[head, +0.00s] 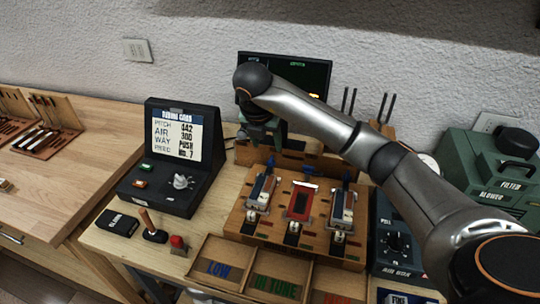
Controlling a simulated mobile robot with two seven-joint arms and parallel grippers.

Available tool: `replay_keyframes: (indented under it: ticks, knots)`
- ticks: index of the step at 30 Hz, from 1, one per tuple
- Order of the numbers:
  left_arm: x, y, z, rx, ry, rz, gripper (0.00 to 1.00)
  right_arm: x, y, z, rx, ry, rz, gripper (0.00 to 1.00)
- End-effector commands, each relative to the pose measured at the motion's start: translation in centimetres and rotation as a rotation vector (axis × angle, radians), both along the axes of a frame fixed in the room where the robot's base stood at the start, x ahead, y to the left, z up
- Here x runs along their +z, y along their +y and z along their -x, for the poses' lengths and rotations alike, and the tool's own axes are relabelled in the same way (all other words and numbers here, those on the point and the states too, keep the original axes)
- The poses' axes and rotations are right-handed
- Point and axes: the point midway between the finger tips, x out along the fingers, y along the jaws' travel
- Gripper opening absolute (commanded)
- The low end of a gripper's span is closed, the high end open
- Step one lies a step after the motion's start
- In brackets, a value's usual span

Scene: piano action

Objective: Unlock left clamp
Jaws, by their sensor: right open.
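The left clamp (260,192) is on the left of the wooden jig board (320,248). It has a pale metal body with a dark blue part toward the back. I cannot tell from here whether its lever is locked. A similar right clamp (343,207) is on the right of the board, with a red-framed piece (300,204) between them. My right gripper (265,140) is open, behind and above the left clamp and apart from it. Its fingertips are hard to make out against the wooden block behind the board. My left gripper is not in view.
A tuning card box (172,150) with a knob stands to the left. Open wooden trays (225,270) lie in front of the board. A dark screen (315,78) is behind my arm. A dark control box (397,240) and a green blower (490,170) are at right.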

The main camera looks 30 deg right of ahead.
Motion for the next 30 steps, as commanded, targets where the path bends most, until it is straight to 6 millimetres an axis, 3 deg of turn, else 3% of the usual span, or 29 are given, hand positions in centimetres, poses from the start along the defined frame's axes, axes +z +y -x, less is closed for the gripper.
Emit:
replay_keyframes:
  ticks: [6, 12, 25, 30]
  knots:
    - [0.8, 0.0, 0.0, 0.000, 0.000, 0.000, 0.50, -4.1, -1.4, -1.0, -0.002, 0.004, 0.001, 0.57]
    - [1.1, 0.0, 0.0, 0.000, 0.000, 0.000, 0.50, -6.7, -2.2, -1.8, -0.001, 0.001, 0.000, 0.57]
    - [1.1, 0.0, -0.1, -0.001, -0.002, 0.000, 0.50, -7.8, -2.5, -2.1, 0.000, -0.001, 0.000, 0.57]
    - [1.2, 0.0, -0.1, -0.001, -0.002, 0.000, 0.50, -7.8, -2.5, -2.1, 0.000, -0.001, 0.000, 0.39]
